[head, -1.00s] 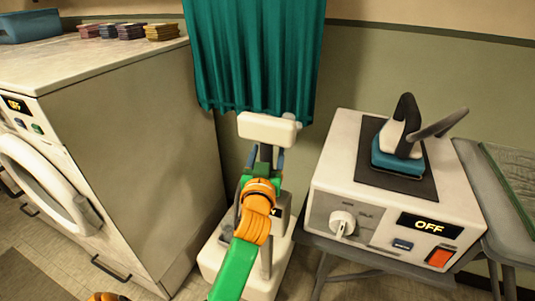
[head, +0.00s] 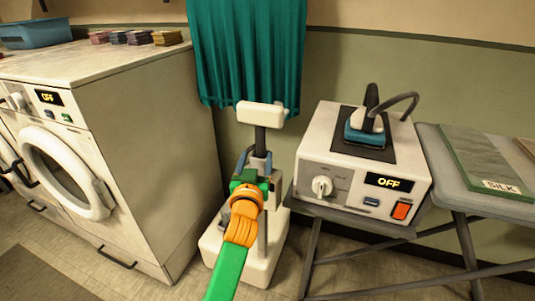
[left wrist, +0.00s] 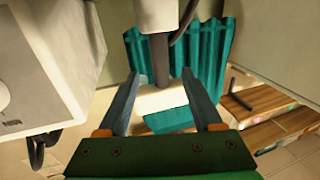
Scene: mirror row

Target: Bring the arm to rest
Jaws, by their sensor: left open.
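My left gripper (head: 257,158) is at the end of my green and orange arm in the middle of the head view. It is open, in front of the dark post (head: 260,141) of a white stand. In the left wrist view the open fingers (left wrist: 159,76) have the post (left wrist: 160,58) showing between them, with a gap on each side. I see nothing held. Whether the post lies within the jaws or beyond them is unclear. The stand has a white top block (head: 260,115) and a white base (head: 262,267). My right gripper is not in view.
A teal curtain (head: 250,50) hangs behind the stand. A washer (head: 165,160) stands left, with folded cloths (head: 130,38) and a blue basin (head: 35,33) on top. Right is a white unit (head: 327,160) reading OFF, bearing an iron (head: 366,128). A SILK board (head: 480,160) lies farther right.

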